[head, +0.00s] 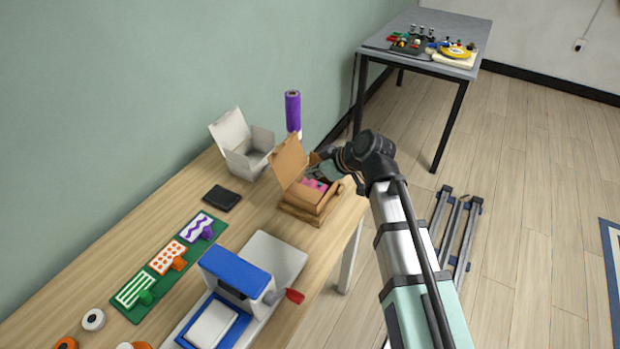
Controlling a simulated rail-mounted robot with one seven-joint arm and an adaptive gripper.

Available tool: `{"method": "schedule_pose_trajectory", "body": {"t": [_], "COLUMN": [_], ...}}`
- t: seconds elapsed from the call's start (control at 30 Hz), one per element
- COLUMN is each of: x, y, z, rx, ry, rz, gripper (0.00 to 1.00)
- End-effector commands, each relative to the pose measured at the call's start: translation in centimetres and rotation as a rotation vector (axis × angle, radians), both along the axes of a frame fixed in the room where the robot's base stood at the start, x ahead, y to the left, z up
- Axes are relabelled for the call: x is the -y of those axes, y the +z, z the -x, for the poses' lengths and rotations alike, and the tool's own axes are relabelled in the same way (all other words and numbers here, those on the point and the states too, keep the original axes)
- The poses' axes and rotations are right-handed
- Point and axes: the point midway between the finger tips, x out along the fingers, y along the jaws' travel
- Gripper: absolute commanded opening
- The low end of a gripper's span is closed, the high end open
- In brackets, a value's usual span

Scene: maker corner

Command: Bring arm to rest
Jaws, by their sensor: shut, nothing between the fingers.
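My arm reaches in from the lower right over the right end of the wooden table (75,262). My gripper (312,169) is at the brown cardboard box (290,160), just right of its raised lid and over its open top. The gripper is small and partly hidden by my wrist; it is shut, and nothing shows held in it. Something pink (314,184) lies inside the box. I cannot tell whether the gripper touches the box.
A white open box (232,137) and a purple roll (293,112) stand behind. A blue press-like machine (235,268), a green board with stamps (133,290) and a black pad (222,198) are on the table. A grey table (470,30) stands farther back; floor on the right is mostly clear.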

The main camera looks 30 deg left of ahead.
Motion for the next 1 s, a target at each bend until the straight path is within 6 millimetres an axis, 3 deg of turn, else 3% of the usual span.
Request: {"method": "schedule_pose_trajectory", "body": {"t": [0.03, 0.3, 0.53, 0.87, 0.97, 1.0], "x": [1.1, 4.7, 6.2, 6.6, 7.5, 8.0], "y": [0.5, 4.2, 5.8, 5.9, 5.1, 3.6], "z": [0.0, -0.3, -0.4, -0.7, -1.1, -1.2], "rx": [0.003, 0.001, 0.001, -0.077, -0.13, -0.162], "ry": [-0.003, -0.003, -0.001, -0.104, -0.216, -0.271], "rz": [-0.001, 0.0, 0.0, 0.008, 0.034, 0.058], "gripper": [0.0, 0.0, 0.0, 0.0, 0.0, 0.0]}}
